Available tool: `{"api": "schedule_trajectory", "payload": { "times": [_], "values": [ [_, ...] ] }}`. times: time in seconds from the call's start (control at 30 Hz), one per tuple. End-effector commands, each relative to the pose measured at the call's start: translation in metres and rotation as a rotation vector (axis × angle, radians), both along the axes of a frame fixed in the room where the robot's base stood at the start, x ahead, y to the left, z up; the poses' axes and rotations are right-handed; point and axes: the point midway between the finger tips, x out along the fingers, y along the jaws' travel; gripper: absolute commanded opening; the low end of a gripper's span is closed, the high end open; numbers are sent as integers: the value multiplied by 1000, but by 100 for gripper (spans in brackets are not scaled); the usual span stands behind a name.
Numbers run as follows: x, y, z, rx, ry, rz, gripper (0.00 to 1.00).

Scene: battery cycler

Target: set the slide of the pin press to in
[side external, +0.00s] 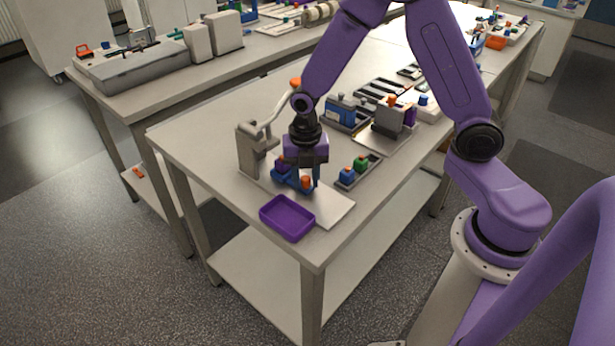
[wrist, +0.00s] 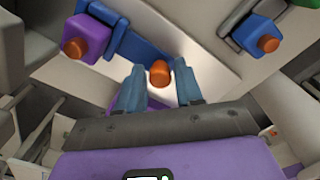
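The pin press (side external: 252,150) is a grey stand with a long lever arm that ends in an orange knob (side external: 295,83). It stands on a pale base plate (side external: 335,207). Its blue slide (side external: 280,174) lies low on this plate and carries a purple block (wrist: 85,38) with an orange top. An orange knob (side external: 306,181) sits at the slide's near end. My gripper (side external: 304,178) points down over that knob. In the wrist view the two blue-grey fingers (wrist: 160,82) are apart, with the knob (wrist: 159,74) between their tips and small gaps beside it. My gripper hides part of the slide.
A purple tray (side external: 271,223) lies at the near table corner, in front of the press. A dark tray (side external: 344,186) with a blue block (side external: 347,174) and a green block (side external: 361,162) is close to the right. Other fixtures (side external: 388,118) stand farther back.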

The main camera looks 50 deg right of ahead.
Motion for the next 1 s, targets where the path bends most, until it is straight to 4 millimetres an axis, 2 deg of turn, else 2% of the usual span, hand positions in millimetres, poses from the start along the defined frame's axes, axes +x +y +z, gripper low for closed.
{"api": "schedule_trajectory", "payload": {
  "times": [0.33, 0.47, 0.67, 1.0],
  "values": [
    [0, 0, 0, -1, 1, -1, 50],
    [0, 0, 8, 1, -3, -1, 50],
    [1, 0, 38, 2, -5, -1, 50],
    [1, 1, 108, 3, -6, 0, 50]
  ]
}}
